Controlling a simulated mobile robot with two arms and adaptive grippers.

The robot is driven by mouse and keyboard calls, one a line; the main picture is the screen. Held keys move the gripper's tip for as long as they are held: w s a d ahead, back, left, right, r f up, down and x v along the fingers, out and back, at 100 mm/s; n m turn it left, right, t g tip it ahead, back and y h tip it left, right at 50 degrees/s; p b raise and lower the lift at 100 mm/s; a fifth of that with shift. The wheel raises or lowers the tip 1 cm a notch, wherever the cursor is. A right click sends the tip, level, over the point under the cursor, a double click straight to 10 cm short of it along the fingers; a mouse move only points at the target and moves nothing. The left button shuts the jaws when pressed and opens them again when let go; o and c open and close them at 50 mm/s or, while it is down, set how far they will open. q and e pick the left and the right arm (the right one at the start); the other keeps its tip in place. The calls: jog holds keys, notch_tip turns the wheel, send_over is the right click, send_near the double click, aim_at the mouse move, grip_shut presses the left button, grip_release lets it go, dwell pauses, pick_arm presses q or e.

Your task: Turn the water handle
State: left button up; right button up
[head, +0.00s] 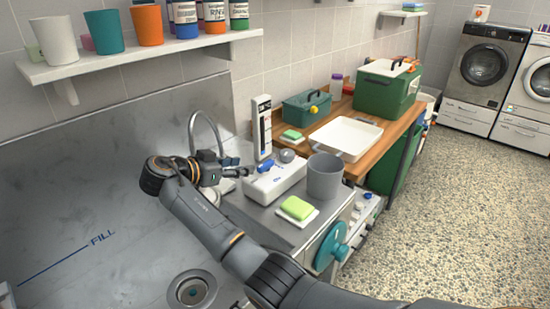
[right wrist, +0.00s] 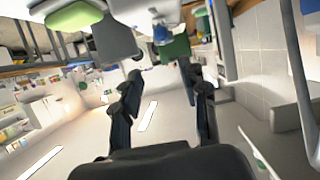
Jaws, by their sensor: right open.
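A blue lever handle (head: 266,165) sits on top of a white box (head: 275,182) on the steel counter beside the sink; I take it for the water handle. A curved metal spout (head: 207,122) rises behind my right gripper. My right gripper (head: 243,172) is open and empty, just left of the blue handle, its fingers pointing towards it. The two spread fingers (right wrist: 165,78) also show in the right wrist view, with the blue handle (right wrist: 162,35) beyond them, apart from the fingertips. My left gripper is not in view.
A grey bucket (head: 324,177) and a green sponge (head: 297,207) stand right of the white box. A teal wheel (head: 332,247) is on the cabinet's front. A white tray (head: 345,137) lies on the wooden bench. A shelf (head: 140,57) with cups hangs above the sink.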

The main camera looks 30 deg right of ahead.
aim_at(265, 163)
jog(key=p+x, duration=0.1)
jog(key=x, duration=0.6)
jog(key=p+x, duration=0.1)
jog(key=x, duration=0.2)
jog(key=shift+w+d+f+p, duration=0.15)
jog(key=shift+w+f+p, duration=0.2)
jog(key=shift+w, duration=0.1)
jog(key=shift+w+d+f, duration=0.2)
jog(key=shift+d+f, duration=0.05)
jog(key=shift+d, duration=0.3)
grip_shut()
